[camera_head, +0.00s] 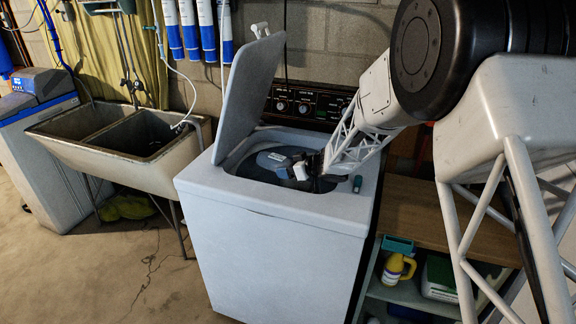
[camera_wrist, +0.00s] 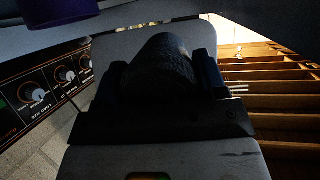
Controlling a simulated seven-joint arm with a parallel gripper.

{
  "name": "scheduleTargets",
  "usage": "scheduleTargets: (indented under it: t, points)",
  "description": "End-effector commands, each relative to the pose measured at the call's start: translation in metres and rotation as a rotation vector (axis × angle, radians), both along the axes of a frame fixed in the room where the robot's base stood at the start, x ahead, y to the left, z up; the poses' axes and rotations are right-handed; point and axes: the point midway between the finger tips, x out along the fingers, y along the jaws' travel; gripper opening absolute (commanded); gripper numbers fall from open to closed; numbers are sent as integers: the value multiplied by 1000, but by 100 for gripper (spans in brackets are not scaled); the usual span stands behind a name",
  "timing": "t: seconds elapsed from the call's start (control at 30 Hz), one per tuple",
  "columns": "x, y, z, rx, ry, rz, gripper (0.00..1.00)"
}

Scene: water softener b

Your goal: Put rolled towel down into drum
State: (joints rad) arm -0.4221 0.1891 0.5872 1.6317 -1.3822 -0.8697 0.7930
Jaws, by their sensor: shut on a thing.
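The washer (camera_head: 275,235) stands with its lid (camera_head: 250,90) raised and its top opening uncovered. My gripper (camera_head: 312,168) reaches in from the right and sits at the opening, over the drum. In the wrist view my gripper (camera_wrist: 160,85) is shut on a dark, rounded roll, the rolled towel (camera_wrist: 163,62), which shows between the two fingers. The drum interior (camera_head: 245,168) is dark and partly hidden by the rim and gripper. A blue-grey shape (camera_head: 270,160) with a pale patch shows in the opening left of my gripper; I cannot tell what it is.
A control panel (camera_head: 305,104) with knobs rises behind the opening. A double sink (camera_head: 120,140) stands left. A wooden-topped shelf (camera_head: 410,220) with a yellow jug (camera_head: 397,268) stands right.

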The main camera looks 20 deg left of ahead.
Motion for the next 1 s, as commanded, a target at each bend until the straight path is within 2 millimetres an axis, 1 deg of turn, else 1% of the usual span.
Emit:
scheduleTargets:
  t: [0.17, 0.2, 0.27, 0.3, 0.4, 0.83, 1.0]
  points:
    - [0, 0, 1, 1, -1, 0, 39]
    - [0, 0, 1, 1, -1, 0, 67]
    - [0, 0, 1, 1, -1, 0, 76]
    - [0, 0, 1, 1, -1, 0, 82]
    - [0, 0, 1, 1, -1, 0, 95]
    - [0, 0, 1, 0, -1, 0, 95]
    - [0, 0, 7, 1, -2, 0, 95]
